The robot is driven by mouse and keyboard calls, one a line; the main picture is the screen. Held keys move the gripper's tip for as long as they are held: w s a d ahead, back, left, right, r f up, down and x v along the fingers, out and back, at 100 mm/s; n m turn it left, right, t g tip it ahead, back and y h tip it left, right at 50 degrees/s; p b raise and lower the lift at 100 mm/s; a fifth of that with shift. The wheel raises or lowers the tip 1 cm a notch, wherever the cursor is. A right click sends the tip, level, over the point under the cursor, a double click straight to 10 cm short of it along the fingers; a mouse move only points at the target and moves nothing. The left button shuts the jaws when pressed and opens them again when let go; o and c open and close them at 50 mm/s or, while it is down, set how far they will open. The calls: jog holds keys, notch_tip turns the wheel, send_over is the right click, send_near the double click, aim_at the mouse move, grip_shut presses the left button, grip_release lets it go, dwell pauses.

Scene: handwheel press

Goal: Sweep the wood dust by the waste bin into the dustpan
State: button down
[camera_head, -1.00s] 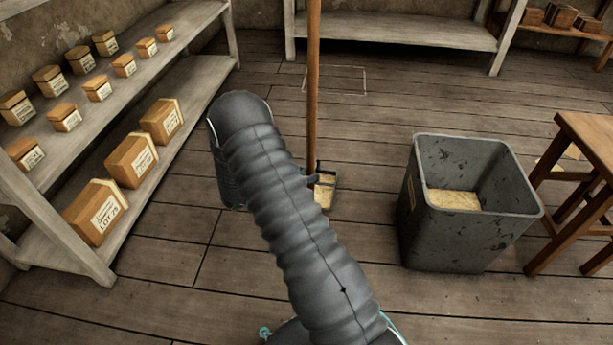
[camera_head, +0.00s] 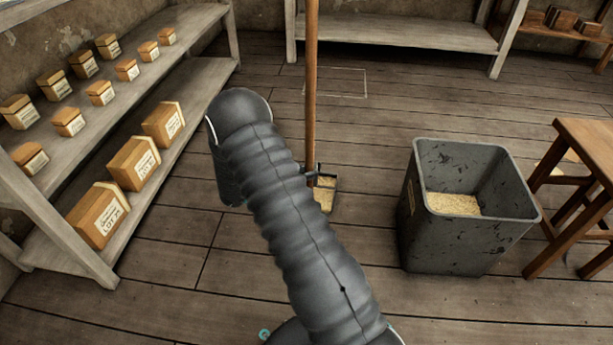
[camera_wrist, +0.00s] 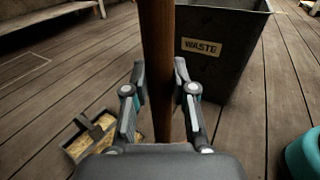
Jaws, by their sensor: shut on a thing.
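My gripper (camera_wrist: 160,85) is shut on the brown wooden broom handle (camera_wrist: 158,35), which stands roughly upright between the fingers. In the head view the handle (camera_head: 312,80) rises past my arm, which hides the gripper; the broom's head is not visible. The dark dustpan (camera_wrist: 108,120) lies on the floor at lower left in the wrist view, with tan dust (camera_wrist: 78,148) in it. The grey waste bin (camera_head: 455,245) stands right of the handle, open at the top, with tan dust (camera_head: 453,204) inside. Its WASTE label faces the wrist camera. I cannot make out a clear dust pile on the floor beside it.
A shelf (camera_head: 85,255) with labelled boxes stands on the left. A wooden stool or table (camera_head: 590,140) stands close right of the bin. A low bench (camera_head: 400,30) stands at the back.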

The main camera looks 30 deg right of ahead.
jog(key=r+p, duration=0.1)
jog(key=r, duration=0.1)
jog(key=r+p, duration=0.2)
jog(key=r, duration=0.1)
jog(key=shift+w+a+r, duration=0.1)
jog(key=shift+a+r, duration=0.1)
jog(key=shift+r, duration=0.15)
jog(key=shift+t, duration=0.3)
